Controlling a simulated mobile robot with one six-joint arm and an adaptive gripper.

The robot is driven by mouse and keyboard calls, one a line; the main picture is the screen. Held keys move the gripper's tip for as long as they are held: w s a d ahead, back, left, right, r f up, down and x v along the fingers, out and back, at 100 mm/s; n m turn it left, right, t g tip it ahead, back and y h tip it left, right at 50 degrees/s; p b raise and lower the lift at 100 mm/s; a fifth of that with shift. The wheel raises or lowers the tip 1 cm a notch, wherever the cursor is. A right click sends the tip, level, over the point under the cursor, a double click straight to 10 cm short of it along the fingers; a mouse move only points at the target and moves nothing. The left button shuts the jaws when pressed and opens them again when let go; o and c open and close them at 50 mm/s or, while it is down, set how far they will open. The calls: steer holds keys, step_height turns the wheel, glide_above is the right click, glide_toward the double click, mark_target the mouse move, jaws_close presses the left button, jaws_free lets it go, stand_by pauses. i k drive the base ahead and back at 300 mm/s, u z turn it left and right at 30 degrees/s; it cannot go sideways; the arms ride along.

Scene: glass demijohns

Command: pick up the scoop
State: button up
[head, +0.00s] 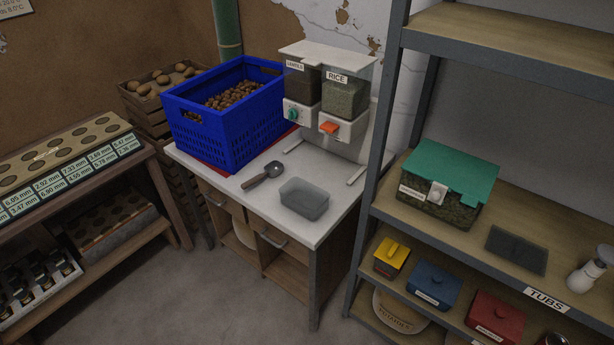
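The scoop (263,175) lies on the light top of the cabinet (317,231). It has a dark grey bowl at its right end and a brownish handle pointing down and left. It lies in front of the blue crate, with bare counter around it, and nothing covers it. My gripper is not in view, so its position and state do not show.
A blue crate (209,142) of brown nuts or similar stands left behind the scoop. A grey tub (304,199) sits to its right. A two-bin dispenser (328,90) stands behind. Shelving (365,220) rises close on the right. The floor (235,300) in front is clear.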

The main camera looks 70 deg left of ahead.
mark_target(272, 170)
steer(key=z, duration=0.75)
steer(key=k, duration=2.25)
steer(key=u, duration=1)
